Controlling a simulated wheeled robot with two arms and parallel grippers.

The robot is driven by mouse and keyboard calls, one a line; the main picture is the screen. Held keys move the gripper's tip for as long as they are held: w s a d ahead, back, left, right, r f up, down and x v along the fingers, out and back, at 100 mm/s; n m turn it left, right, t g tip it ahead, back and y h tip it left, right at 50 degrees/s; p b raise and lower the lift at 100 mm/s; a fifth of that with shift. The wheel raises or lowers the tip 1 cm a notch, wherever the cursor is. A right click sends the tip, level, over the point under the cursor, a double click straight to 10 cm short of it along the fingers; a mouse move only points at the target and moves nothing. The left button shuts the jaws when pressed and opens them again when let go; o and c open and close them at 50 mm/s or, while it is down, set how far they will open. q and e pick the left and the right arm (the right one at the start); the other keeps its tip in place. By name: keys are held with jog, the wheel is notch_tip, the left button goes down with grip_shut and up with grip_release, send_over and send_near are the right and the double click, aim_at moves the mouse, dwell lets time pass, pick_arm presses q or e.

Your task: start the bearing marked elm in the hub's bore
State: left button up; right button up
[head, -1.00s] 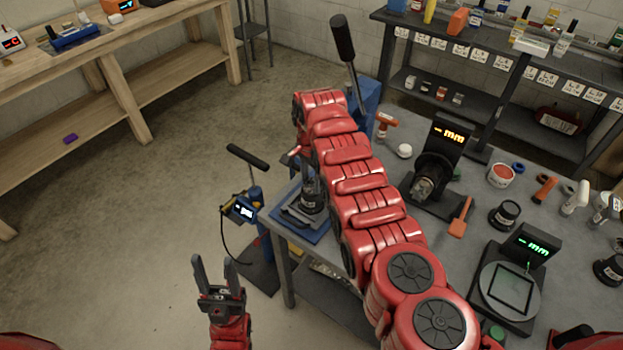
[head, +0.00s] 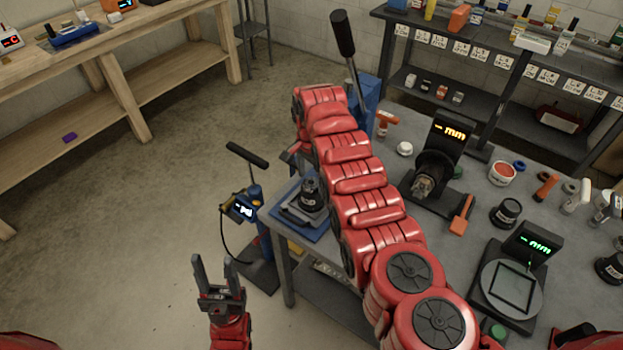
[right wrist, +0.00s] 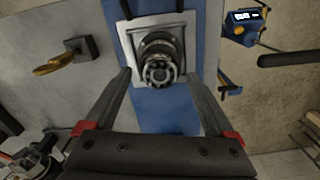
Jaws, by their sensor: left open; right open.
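The hub (head: 312,195) is a dark, round piece on a pale plate over the blue base (head: 318,229) at the bench's left corner. In the right wrist view a bearing (right wrist: 158,72), a ring with balls, shows at the face of the dark hub (right wrist: 160,47). I cannot tell how deep it sits, and no elm mark is readable. My right gripper (right wrist: 160,78) is open, its fingers apart on either side of the bearing without visible contact. In the head view my right arm hides that gripper. My left gripper (head: 213,262) is open and empty above the floor.
The blue press (head: 365,100) with a long lever stands behind my right arm. A blue device on a stand (head: 243,208) is left of the bench. Floor is clear farther left.

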aim_at(311, 183)
notch_tip(311, 183, up, 6)
jog(key=shift+r+b, duration=0.1)
jog(key=shift+b, duration=1.05)
jog(key=shift+r, duration=0.25)
jog(key=shift+s+a+f, duration=0.1)
